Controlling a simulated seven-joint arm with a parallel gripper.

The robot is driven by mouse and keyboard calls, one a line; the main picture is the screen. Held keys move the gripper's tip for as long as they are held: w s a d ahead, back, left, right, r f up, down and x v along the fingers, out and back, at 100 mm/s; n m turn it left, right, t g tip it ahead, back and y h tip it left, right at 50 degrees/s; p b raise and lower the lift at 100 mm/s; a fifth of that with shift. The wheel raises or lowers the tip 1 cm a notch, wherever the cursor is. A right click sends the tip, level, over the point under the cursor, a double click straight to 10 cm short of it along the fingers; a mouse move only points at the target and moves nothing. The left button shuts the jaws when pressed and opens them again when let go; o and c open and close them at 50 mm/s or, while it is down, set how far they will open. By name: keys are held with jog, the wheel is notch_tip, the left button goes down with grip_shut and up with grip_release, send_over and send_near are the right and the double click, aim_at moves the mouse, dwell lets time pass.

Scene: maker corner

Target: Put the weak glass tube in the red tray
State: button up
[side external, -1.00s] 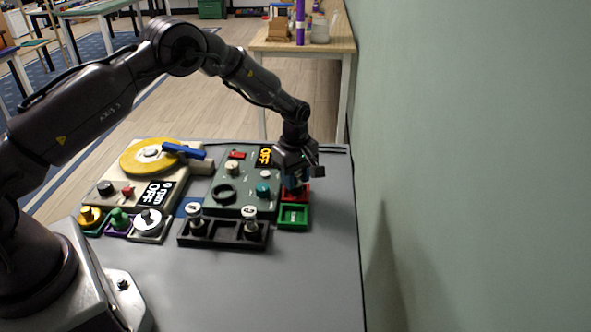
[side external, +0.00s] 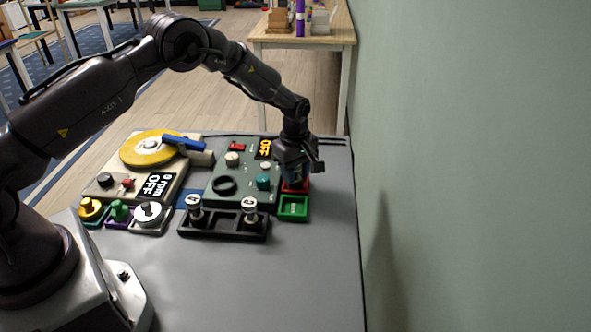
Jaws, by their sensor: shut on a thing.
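My gripper (side external: 294,178) is at the red tray (side external: 304,188), pointing down and covering most of it. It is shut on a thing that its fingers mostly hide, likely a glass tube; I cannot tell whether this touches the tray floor. The green tray (side external: 293,215) sits directly in front of the red one and looks empty of tubes. Two capped glass tubes stand upright in the black rack, one at its left (side external: 194,207) and one at its right (side external: 249,210). The rack (side external: 222,232) shows an empty middle place.
A green tester panel (side external: 225,187) with knobs and an OFF display lies left of the trays. A beige unit with a yellow disc (side external: 135,153) is farther left. Coloured knob pieces (side external: 119,214) stand in small holders. The front table is clear; a wall (side external: 450,180) rises at right.

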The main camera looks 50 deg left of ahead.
jog(key=shift+f, duration=0.15)
jog(key=o, duration=0.9)
jog(key=shift+o, duration=0.5)
jog(key=shift+f, duration=0.1)
jog(key=shift+s, duration=0.1)
jog(key=shift+r, duration=3.55)
